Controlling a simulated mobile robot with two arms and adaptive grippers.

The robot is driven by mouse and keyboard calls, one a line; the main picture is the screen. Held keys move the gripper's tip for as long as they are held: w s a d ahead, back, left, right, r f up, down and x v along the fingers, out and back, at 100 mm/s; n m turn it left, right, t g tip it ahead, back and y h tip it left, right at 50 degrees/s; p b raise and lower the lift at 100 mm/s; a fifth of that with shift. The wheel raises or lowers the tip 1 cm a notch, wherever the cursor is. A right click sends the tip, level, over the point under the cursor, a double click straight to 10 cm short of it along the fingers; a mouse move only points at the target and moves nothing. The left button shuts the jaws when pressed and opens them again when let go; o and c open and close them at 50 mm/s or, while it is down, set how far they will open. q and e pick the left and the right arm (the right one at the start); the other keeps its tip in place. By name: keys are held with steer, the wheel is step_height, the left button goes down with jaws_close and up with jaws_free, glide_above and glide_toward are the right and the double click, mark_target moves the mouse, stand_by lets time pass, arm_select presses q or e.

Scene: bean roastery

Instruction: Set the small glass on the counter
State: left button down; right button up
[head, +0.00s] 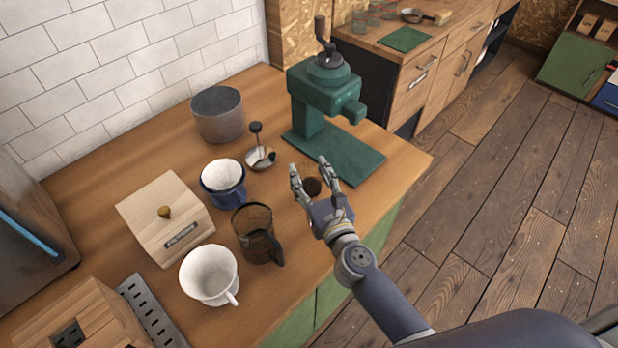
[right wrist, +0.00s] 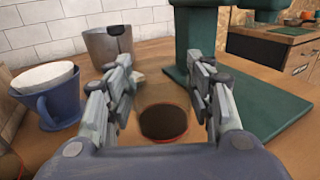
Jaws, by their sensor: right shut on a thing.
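The small glass (head: 312,187) is clear, with something dark inside. It sits between the fingers of my right gripper (head: 309,170), which is shut on it. In the right wrist view the glass (right wrist: 163,122) shows between both fingers, its dark round content low down; its clear walls are hard to make out. The wooden counter (head: 110,165) lies beneath. I cannot tell whether the glass touches the counter or is held just above it. My left gripper is not in view.
A green grinder (head: 318,98) stands just behind the gripper. A grey pot (head: 217,116), metal scoop (head: 262,158), blue cup (head: 223,185), brown glass jug (head: 255,235), white cup (head: 208,277) and wooden box (head: 165,217) stand left.

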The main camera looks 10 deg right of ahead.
mark_target(307, 177)
steer(key=shift+w, duration=0.35)
step_height(307, 177, down, 3)
steer(key=shift+w+r+b, duration=0.15)
steer(key=shift+r+b, duration=0.05)
steer(key=shift+b, duration=0.75)
steer(key=shift+f+b, duration=0.35)
steer(key=shift+f, duration=0.15)
steer(key=o, duration=0.8)
steer(key=shift+f, duration=0.2)
steer(key=o, duration=0.5)
steer(key=shift+c, duration=0.2)
steer(key=shift+r, duration=0.1)
